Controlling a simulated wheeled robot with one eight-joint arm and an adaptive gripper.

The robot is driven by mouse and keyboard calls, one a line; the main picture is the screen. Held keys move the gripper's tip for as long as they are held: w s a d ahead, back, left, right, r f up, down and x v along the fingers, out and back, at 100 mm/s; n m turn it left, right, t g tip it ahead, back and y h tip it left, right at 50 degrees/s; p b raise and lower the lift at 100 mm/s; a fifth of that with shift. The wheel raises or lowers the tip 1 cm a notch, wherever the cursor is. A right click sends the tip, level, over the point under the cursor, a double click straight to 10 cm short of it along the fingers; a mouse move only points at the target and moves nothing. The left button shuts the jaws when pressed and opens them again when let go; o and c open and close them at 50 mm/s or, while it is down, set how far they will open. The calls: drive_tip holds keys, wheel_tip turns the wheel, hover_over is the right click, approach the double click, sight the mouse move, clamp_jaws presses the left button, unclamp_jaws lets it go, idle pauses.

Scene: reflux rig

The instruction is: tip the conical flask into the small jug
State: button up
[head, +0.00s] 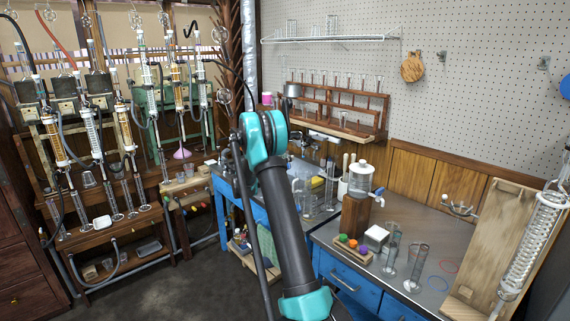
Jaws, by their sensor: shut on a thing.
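My arm rises from the bottom centre of the head view to a teal joint, and my gripper does not show. I cannot make out the conical flask for sure. A small pink cone-shaped thing (182,154) stands by the rig at the left, too small to tell what it is. I cannot pick out the small jug for sure either. Whatever is behind my arm is hidden.
Glass columns (127,133) hang on the left rig. A wooden rack (335,107) stands behind. The dark floor (150,285) is clear.

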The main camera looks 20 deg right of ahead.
drive_tip(key=shift+r, duration=2.8)
